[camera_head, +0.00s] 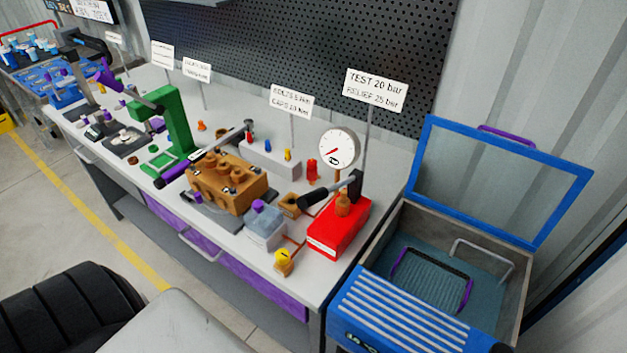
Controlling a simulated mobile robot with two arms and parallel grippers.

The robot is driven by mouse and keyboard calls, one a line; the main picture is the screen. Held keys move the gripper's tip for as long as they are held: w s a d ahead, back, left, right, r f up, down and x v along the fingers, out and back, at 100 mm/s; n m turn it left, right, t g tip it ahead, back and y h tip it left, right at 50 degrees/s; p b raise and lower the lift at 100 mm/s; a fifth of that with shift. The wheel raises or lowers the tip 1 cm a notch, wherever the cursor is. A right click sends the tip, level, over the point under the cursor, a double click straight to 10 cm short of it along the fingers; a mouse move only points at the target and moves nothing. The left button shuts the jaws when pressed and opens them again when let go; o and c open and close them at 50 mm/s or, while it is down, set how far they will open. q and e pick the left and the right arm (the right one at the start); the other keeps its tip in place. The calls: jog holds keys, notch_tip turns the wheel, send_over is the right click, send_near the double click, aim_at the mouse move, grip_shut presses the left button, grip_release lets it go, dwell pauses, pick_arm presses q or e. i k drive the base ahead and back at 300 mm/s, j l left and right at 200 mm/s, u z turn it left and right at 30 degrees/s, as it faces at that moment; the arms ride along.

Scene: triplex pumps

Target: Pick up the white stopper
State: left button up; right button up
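No thing in view can be made out for certain as the white stopper. Some small whitish pieces (127,136) lie on a dark mat toward the left part of the workbench, too small to identify. Neither of my grippers shows in the head view.
The grey workbench (225,238) carries a green press (178,122), a brown pump block (228,180), a red test unit (338,228) with a round gauge (338,148), and a yellow-topped fitting (283,262). An open blue-framed bin (523,262) stands at the right.

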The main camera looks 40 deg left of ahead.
aim_at(124, 137)
jog(key=u, duration=2.25)
jog(key=z, duration=0.55)
jog(key=i+j+z, duration=0.85)
jog(key=j, duration=0.25)
jog(key=k+l, duration=0.05)
jog(key=k, duration=0.05)
